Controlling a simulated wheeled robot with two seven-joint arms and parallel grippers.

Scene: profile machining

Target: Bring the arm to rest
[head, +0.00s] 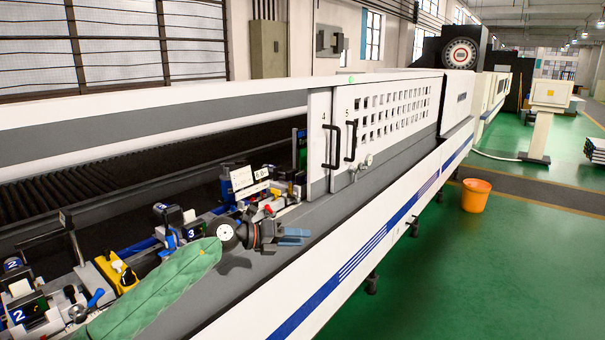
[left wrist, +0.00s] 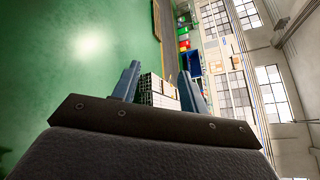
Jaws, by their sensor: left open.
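My left arm, in a green quilted sleeve (head: 155,292), comes in from the lower left in the head view. Its left gripper (head: 300,236) is over the machine's grey front ledge (head: 340,210), pointing right. In the left wrist view the two blue-grey fingers (left wrist: 160,80) stand apart with nothing held between them. A stack of profiles (left wrist: 157,92) shows between them in the background, well beyond the fingertips. My right gripper is in neither view.
Numbered clamps (head: 190,226) and fittings line the machine bed left of the gripper. White machine doors (head: 385,125) with black handles stand behind it. An orange bucket (head: 475,196) stands on the open green floor (head: 480,270) at the right.

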